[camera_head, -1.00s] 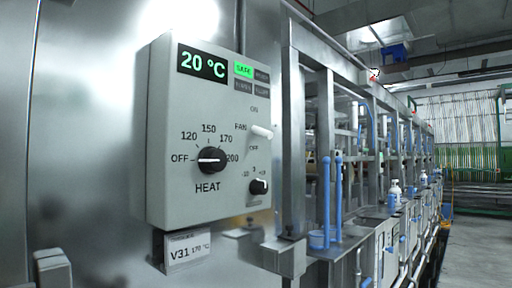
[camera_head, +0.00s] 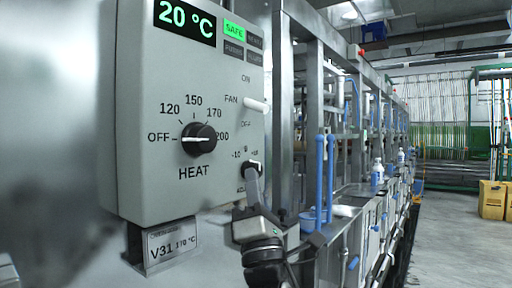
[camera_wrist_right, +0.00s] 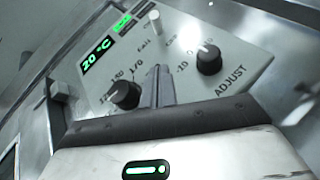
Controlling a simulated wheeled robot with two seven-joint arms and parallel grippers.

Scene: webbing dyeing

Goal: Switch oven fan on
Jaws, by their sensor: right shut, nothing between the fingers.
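The grey oven control box (camera_head: 135,110) fills the left of the head view. Its display reads 20 °C and a green SAFE lamp is lit. The white fan lever (camera_head: 256,105) sits between ON and OFF labels; it also shows in the right wrist view (camera_wrist_right: 155,22). The black heat knob (camera_head: 198,139) points to OFF. My right gripper (camera_head: 252,170) is shut and empty in front of the small adjust knob, below the fan lever, and partly hides that knob. In the right wrist view its fingers (camera_wrist_right: 158,75) point toward the panel between the two knobs (camera_wrist_right: 124,95). My left gripper is not in view.
A V31 170 °C label plate (camera_head: 170,245) hangs below the box. Metal framing and blue pipes (camera_head: 324,180) stand close to its right. The floor farther right is open, with yellow boxes (camera_head: 492,200) at the far right.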

